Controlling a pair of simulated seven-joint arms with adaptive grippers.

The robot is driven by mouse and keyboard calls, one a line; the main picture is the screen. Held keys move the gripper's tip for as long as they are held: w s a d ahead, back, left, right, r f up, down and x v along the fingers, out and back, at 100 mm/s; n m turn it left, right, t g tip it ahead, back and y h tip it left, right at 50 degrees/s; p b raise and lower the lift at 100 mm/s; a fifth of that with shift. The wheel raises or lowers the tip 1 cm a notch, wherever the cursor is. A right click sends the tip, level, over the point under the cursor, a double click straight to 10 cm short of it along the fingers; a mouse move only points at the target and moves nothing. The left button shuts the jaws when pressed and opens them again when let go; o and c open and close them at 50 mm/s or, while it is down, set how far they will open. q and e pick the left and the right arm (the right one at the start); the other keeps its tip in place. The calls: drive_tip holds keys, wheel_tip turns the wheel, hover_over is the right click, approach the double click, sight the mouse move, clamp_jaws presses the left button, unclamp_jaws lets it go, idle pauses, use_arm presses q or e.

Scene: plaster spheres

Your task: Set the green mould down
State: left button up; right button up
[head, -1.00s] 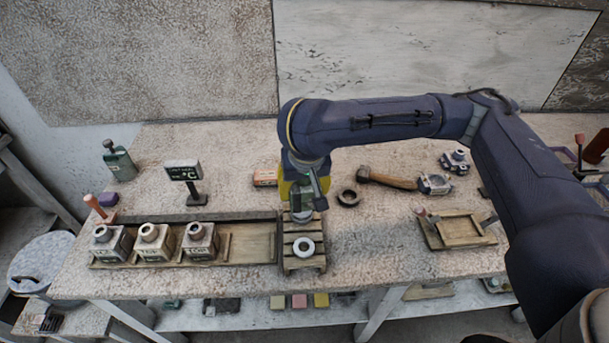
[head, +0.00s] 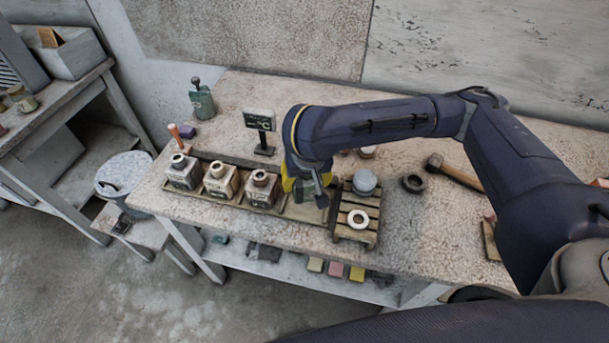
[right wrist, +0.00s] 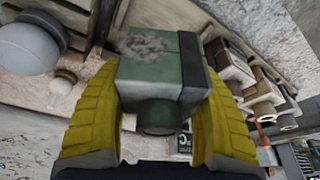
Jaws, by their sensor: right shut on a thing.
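The green mould (right wrist: 150,75) is a boxy block with a dark band and a round neck, held between the yellow fingers of my right gripper in the right wrist view. In the head view my right gripper (head: 308,192) is over the bare right end of the wooden tray (head: 300,210), right of three labelled moulds. The gripper and arm mostly hide the green mould there. Whether it touches the tray I cannot tell. My left gripper is not in view.
The three moulds (head: 222,182) fill the tray's left part. A small sign (head: 259,122) stands behind the tray. A dark ring (head: 413,183) and a hammer (head: 455,172) lie right of the rack. The bench's front edge runs close to the tray and rack.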

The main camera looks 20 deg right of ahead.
idle(0.4)
drive_tip(key=shift+f, duration=2.75)
drive_tip(key=shift+f, duration=0.7)
drive_tip(key=o, duration=1.7)
drive_tip(key=shift+c, duration=0.2)
drive_tip(key=shift+r, duration=1.95)
